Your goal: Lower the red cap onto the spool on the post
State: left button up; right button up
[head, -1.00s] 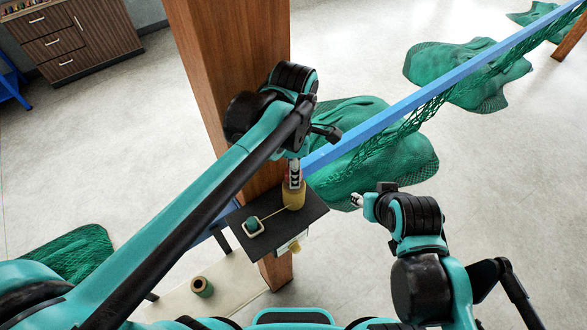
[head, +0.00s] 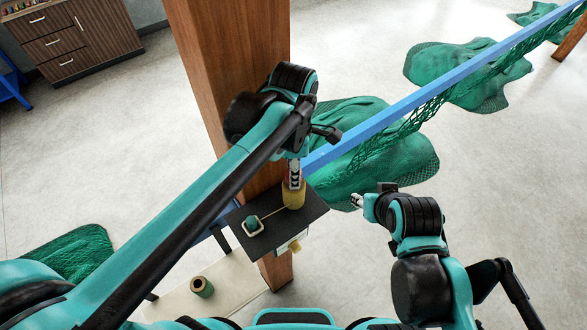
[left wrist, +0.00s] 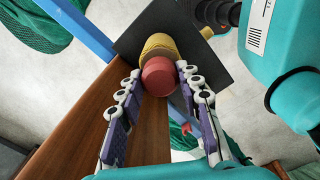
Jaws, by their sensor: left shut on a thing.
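The red cap (left wrist: 159,77) shows in the left wrist view between the fingertips of my left gripper (left wrist: 160,73), which is shut on it. The yellow spool (left wrist: 157,45) shows just past the cap, and the cap covers part of it. Whether the two touch, I cannot tell. In the head view the spool (head: 293,197) stands on a dark board (head: 272,235), with my left gripper (head: 294,184) right above it. The post under the spool is hidden. My right gripper (head: 357,201) hangs off to the right of the board, apart from everything; its fingers are too small to read.
A small green piece in a pale square holder (head: 253,225) sits on the board, with a thin line running to the spool. A wooden pillar (head: 232,90) stands behind the board. A blue beam (head: 440,80) and green nets (head: 375,165) lie beyond.

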pick_arm(q)
jog(key=shift+f, duration=0.4)
jog(key=o, duration=1.1)
jog(key=shift+c, duration=0.2)
notch_tip(320, 180, up, 12)
